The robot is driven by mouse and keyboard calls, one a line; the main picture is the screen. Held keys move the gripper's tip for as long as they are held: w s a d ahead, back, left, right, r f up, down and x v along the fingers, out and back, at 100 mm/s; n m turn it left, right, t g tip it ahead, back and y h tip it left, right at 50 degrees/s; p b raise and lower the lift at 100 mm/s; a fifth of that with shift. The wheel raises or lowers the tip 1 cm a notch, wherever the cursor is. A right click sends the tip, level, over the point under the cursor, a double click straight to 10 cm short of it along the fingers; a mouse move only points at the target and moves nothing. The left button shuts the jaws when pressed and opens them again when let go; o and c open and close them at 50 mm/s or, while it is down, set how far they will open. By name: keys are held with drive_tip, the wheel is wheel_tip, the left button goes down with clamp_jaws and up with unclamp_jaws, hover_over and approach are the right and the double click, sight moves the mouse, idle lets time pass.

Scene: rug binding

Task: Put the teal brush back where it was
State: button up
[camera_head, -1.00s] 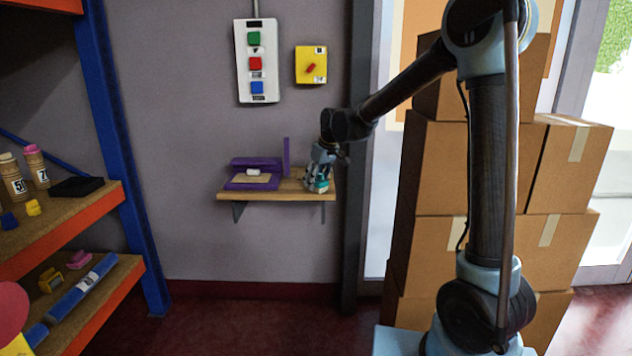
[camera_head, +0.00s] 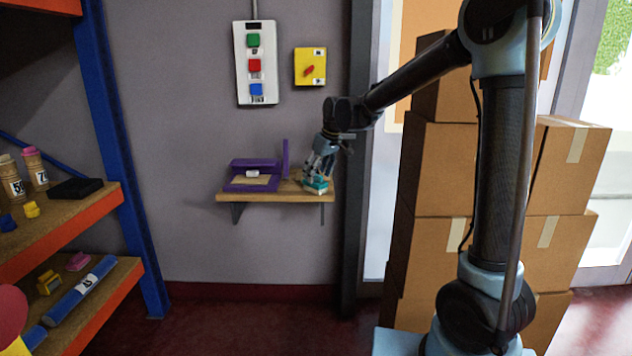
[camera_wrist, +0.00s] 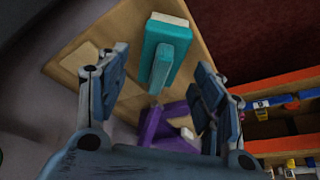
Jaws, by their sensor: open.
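The teal brush (camera_head: 317,186) rests on the right end of the small wooden wall shelf (camera_head: 265,197). In the wrist view the brush (camera_wrist: 166,52) shows a teal handle on a block with a pale edge, lying on the bare wood. My gripper (camera_head: 318,173) is just above the brush. Its two fingers stand wide apart in the wrist view, with the brush beyond and between their tips, and nothing appears gripped. A pale square patch (camera_wrist: 80,56) lies on the shelf beside the brush.
A purple fixture (camera_head: 236,186) with a white piece (camera_head: 253,174) and a purple upright (camera_head: 286,158) stand left of the brush. A button box (camera_head: 256,62) and yellow switch (camera_head: 310,66) hang above. Stacked cartons (camera_head: 435,165) are right; orange-edged racks (camera_head: 75,225) are left.

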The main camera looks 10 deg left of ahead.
drive_tip(key=v, duration=0.8)
drive_tip(key=s+d+f+m+h, duration=0.15)
drive_tip(key=s+d, duration=0.25)
drive_tip(key=d, duration=0.5)
drive_tip(key=s+d+f+m, duration=0.2)
drive_tip(key=s+d, duration=0.1)
drive_tip(key=d, duration=0.6)
drive_tip(key=s+d+f+m+h, duration=0.15)
drive_tip(key=s+d, duration=0.25)
drive_tip(key=d, duration=0.5)
drive_tip(key=s+d+f+m, duration=0.6)
drive_tip(key=s+d+f, duration=0.8)
drive_tip(key=s, duration=0.4)
drive_tip(key=shift+d+h, duration=0.4)
drive_tip(key=shift+f, duration=0.1)
drive_tip(key=shift+w+f, duration=0.2)
drive_tip(key=shift+w, duration=0.25)
